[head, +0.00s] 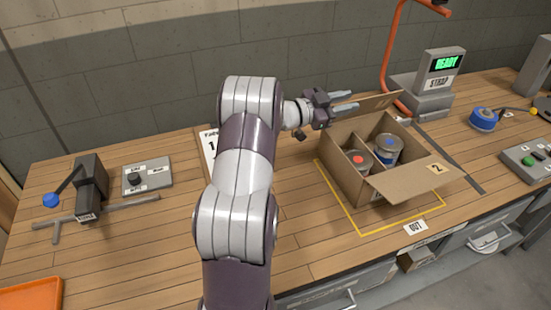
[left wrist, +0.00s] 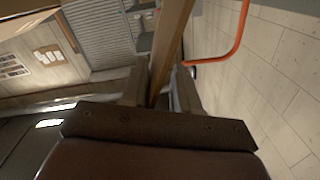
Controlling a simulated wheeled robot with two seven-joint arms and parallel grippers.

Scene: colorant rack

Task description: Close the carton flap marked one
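The open cardboard carton (head: 341,168) stands on the bench with two cans inside. Its front flap (head: 412,184), marked 2, hangs outward toward me. A back flap (head: 378,103) stands out at the far side; its mark cannot be read, but it is likely flap one. My left gripper (head: 345,101) is at this back flap's left end, its fingers apart. In the left wrist view, a brown cardboard edge (left wrist: 171,45) runs between the two fingers (left wrist: 160,90), with some gap on the right side. My right gripper is out of view.
Yellow tape (head: 352,217) outlines the carton's place.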

